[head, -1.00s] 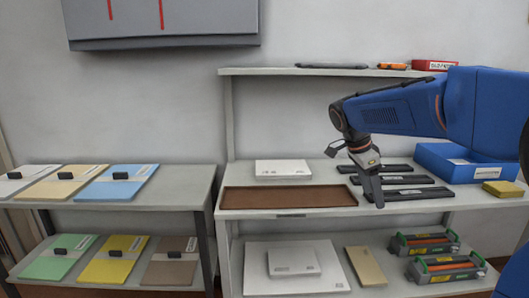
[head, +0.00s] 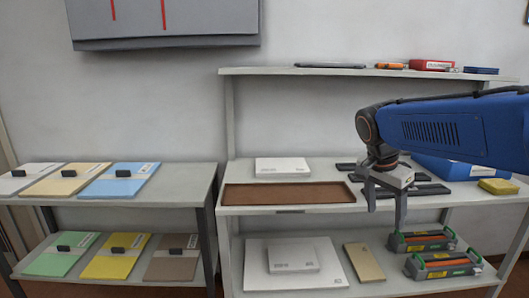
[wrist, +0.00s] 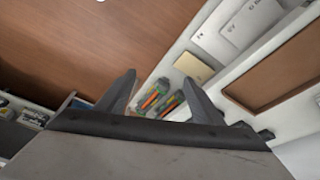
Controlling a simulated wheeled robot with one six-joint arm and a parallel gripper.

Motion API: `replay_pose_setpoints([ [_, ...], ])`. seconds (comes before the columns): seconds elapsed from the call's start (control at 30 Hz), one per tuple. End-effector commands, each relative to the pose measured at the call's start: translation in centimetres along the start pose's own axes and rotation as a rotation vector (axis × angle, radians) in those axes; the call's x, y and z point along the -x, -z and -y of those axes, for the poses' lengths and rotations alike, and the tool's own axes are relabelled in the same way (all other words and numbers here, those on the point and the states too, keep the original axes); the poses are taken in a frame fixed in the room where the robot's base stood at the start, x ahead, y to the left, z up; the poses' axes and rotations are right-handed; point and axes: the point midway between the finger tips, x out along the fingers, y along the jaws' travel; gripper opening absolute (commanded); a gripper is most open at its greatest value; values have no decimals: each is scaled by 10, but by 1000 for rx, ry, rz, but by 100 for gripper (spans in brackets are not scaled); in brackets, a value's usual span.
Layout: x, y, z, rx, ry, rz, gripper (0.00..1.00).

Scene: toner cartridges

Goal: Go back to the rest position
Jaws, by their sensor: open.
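My gripper (head: 387,208) is open and empty in the head view, its fingers pointing down in front of the right shelf's middle board. It hangs before the black toner cartridges (head: 428,189), which it partly hides. In the wrist view my gripper (wrist: 160,95) shows its two fingers spread apart with nothing between them. Beyond the fingers, the green-ended toner units (wrist: 163,98) lie on the lower shelf. The same units also show in the head view (head: 422,240).
The brown tray (head: 288,194) lies on the middle board beside a white box (head: 283,167). A blue bin (head: 452,170) and a yellow box (head: 498,186) are at right. Folders fill the left rack (head: 190,186). The wall cabinet (head: 165,25) hangs upper left.

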Motion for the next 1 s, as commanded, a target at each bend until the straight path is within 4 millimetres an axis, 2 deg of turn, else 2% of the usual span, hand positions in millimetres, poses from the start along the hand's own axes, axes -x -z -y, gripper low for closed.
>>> replay_pose_setpoints([
  [0.03,0,-7,-14,50,22,6,61],
  [0.2,-6,-33,-54,263,102,21,61],
  [0.6,-37,-101,-134,746,296,-33,61],
  [0.8,-55,-128,-159,937,368,-92,61],
  [1.0,-65,-140,-170,1025,397,-126,61],
])
